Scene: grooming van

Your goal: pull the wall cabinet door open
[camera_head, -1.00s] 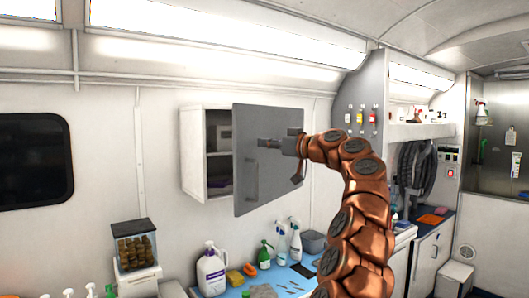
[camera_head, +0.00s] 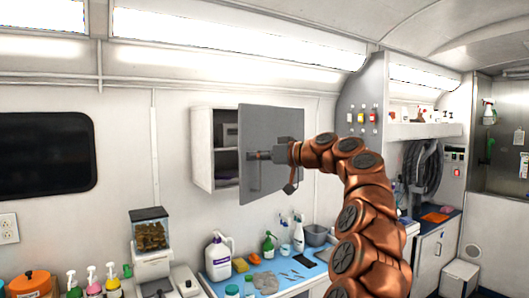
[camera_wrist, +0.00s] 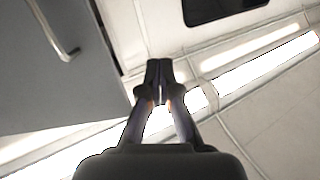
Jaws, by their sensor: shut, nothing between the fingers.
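The wall cabinet (camera_head: 202,150) is white and hangs on the wall, its left part standing open with shelves showing. Its grey door (camera_head: 270,125) is swung partly out, with its left edge nearer me. The door also fills the upper left of the wrist view (camera_wrist: 60,100), where its bar handle (camera_wrist: 68,32) shows. My gripper (camera_head: 252,156) appears in front of the door face in the head view. In the wrist view my gripper (camera_wrist: 158,66) is shut and empty, to the right of the door's edge and apart from the handle. Contact with the door cannot be told.
Below is a blue-topped counter (camera_head: 285,283) with a large white bottle (camera_head: 218,258), spray bottles (camera_head: 298,237) and a grey bin (camera_head: 316,236). A treat container (camera_head: 150,232) stands at left. A dark window (camera_head: 45,153) is on the wall.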

